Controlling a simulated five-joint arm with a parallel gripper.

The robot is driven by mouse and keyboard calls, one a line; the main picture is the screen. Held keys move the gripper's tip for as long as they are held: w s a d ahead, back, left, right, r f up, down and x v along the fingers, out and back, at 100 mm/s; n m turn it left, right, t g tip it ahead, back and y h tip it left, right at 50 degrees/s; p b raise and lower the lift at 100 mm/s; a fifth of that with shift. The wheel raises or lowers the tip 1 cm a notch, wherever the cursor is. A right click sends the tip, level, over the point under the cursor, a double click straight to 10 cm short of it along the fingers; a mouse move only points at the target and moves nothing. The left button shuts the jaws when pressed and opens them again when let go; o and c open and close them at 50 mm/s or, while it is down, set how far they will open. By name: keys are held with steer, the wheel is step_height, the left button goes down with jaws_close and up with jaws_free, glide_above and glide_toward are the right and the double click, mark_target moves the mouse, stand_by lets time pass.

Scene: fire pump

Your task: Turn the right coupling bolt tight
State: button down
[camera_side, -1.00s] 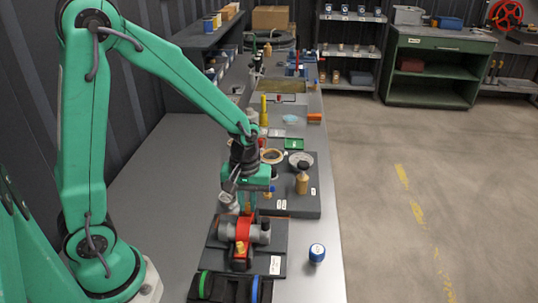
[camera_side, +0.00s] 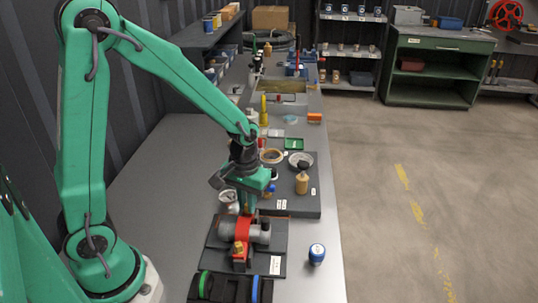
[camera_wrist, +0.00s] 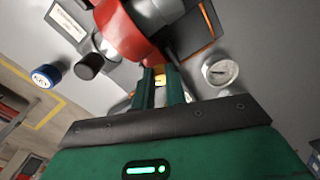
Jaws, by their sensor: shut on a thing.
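The pump has a grey body with a red coupling band (camera_side: 242,229) and lies on a dark plate in the side view. The red band also shows at the top of the wrist view (camera_wrist: 128,38). One brass bolt (camera_side: 239,247) shows on the near side of the band. My gripper (camera_side: 248,210) points down at the far side of the band. In the wrist view its fingers (camera_wrist: 161,84) are shut on a small yellow brass piece (camera_wrist: 158,72), which looks like the right coupling bolt. The fingers hide most of it.
A round gauge (camera_wrist: 220,70) stands close to the fingers. Black holders with green and blue rings (camera_side: 230,288) lie in front. A grey tray (camera_side: 310,180) with a tan bottle (camera_side: 302,183) lies behind.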

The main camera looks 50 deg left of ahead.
steer(key=m, duration=0.7)
steer(key=shift+a, duration=0.1)
steer(key=m, duration=0.6)
steer(key=shift+a+m, duration=0.1)
steer(key=shift+m, duration=0.3)
steer(key=m, duration=0.5)
steer(key=shift+w, duration=0.15)
steer(key=m, duration=0.5)
steer(key=shift+w, duration=0.1)
steer(key=c, duration=1.4)
jaws_free()
steer(key=shift+c, duration=0.2)
steer(key=shift+r, duration=0.15)
